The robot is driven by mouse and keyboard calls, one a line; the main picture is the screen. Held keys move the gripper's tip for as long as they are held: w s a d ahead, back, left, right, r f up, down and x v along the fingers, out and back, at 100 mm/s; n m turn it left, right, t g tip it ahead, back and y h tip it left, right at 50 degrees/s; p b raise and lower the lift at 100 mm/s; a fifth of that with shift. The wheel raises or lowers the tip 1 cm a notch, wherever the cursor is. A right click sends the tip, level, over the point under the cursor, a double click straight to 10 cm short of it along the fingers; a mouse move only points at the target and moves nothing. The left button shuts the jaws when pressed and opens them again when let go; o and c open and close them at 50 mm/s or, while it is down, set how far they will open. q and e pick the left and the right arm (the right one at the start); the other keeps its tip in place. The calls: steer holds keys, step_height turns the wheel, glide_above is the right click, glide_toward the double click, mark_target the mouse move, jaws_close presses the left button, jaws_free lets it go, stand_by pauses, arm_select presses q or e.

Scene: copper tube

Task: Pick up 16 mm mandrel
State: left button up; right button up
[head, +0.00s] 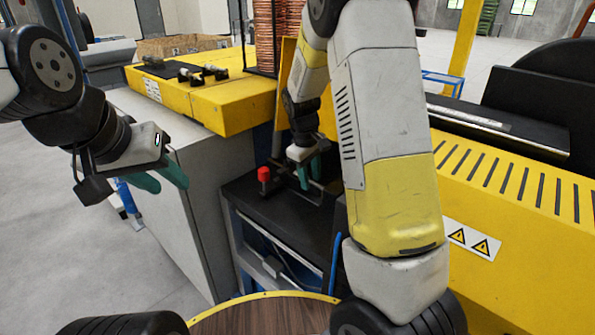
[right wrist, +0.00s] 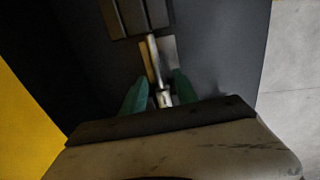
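In the right wrist view, a slim metallic rod (right wrist: 154,55), which looks like the mandrel, runs from a dark grooved block to between the green fingers of my right gripper (right wrist: 161,77). A gap shows between each fingertip and the rod, so the gripper is open around it. In the head view my right gripper (head: 309,176) is low over the black bench top (head: 262,207); the rod cannot be made out there. The mandrel's size cannot be read. My left gripper (head: 170,186) is open and empty, in the air at the left.
A red knob (head: 264,174) stands on the bench just left of my right gripper. A yellow table (head: 225,104) with several small dark tools lies behind. A yellow machine (head: 520,205) borders the right side.

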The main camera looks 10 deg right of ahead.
jaws_close()
steer(key=shift+r, duration=0.1)
stand_by(1.2)
